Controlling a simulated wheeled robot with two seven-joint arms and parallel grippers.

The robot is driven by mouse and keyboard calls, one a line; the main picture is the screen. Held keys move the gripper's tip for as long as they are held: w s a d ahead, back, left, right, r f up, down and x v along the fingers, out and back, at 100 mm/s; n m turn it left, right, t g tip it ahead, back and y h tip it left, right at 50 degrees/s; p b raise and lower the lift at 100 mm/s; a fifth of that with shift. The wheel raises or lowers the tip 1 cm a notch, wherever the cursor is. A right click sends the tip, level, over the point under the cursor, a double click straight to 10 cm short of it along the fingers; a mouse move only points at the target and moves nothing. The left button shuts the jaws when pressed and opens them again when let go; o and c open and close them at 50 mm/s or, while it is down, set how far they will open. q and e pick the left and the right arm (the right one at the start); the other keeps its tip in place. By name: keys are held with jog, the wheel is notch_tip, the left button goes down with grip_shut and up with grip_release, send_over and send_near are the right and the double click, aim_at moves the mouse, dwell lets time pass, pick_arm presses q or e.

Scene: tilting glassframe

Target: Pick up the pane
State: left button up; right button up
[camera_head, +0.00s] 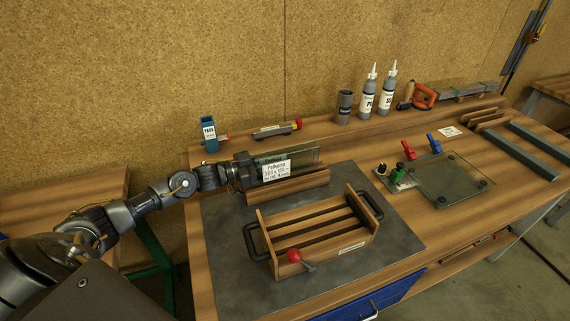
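A clear glass pane (304,158) with a white printed label (276,171) stands upright, its lower edge at a wooden block (290,188) at the back of the dark mat. My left gripper (247,170) is at the pane's left edge, its dark fingers close against or around that edge. I cannot tell from this view whether the fingers are closed on the glass. A second glass sheet (455,180) lies flat on the right of the bench. My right gripper is not in view.
A slatted wooden frame (318,231) with black handles and a red knob (294,255) sits on the dark mat (232,270) in front of the pane. Red, green and blue clamps (434,144) stand by the flat glass. Bottles (366,97) and tools line the back shelf.

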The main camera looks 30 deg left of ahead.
pick_arm(q)
grip_shut()
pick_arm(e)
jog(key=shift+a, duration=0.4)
pick_arm(q)
jog(key=shift+r, duration=0.2)
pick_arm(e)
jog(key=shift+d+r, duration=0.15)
